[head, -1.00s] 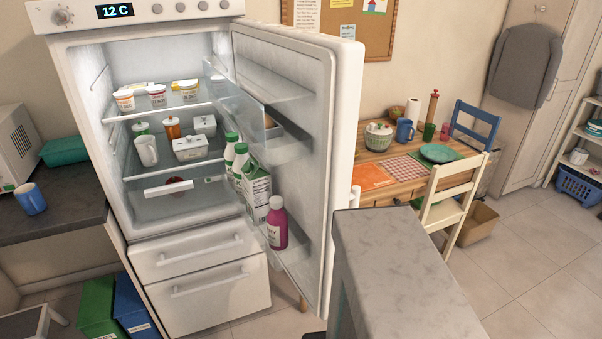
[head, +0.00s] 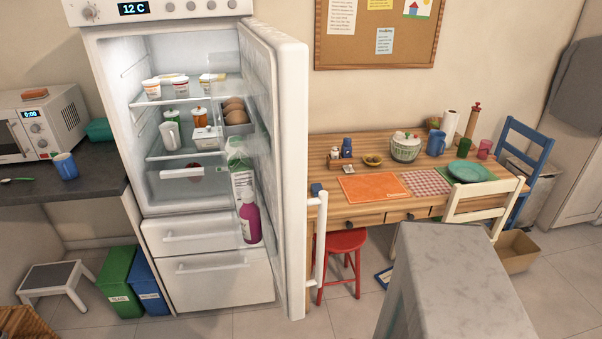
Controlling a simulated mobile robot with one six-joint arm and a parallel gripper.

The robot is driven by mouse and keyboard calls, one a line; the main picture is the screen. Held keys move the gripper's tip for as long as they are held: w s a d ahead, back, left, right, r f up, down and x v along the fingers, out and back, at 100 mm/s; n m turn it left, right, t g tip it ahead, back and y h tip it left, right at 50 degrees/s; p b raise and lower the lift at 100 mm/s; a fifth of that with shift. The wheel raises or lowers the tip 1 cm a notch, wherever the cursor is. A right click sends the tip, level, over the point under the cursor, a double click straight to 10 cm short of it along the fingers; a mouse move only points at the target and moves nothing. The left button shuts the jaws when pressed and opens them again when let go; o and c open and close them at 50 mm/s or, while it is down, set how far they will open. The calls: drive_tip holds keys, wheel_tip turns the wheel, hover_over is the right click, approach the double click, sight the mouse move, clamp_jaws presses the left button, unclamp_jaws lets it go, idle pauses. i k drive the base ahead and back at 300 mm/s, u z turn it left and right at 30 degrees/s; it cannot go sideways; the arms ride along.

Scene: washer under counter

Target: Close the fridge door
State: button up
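The white fridge (head: 160,222) stands left of centre in the head view. Its door (head: 293,180) is open, hinged on the right side and sticking out toward me. I see the door nearly edge-on, with part of its inner face and shelves. A white vertical bar handle (head: 321,240) shows on the door's outer side. A pink bottle (head: 249,220) and a carton (head: 242,185) show at the door's inner side. Food tubs and eggs sit on the fridge shelves. My gripper is not in view.
A grey marbled counter-like block (head: 445,275) stands in front at the right. Behind the door are a wooden table (head: 330,155) and a red stool (head: 342,245). Bins (head: 120,280) and a step stool (head: 55,282) stand at left. Floor shows between door and block.

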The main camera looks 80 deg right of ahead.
sight(273, 69)
drive_tip(key=k, duration=1.95)
drive_tip(key=z, duration=1.4)
drive_tip(key=i, duration=1)
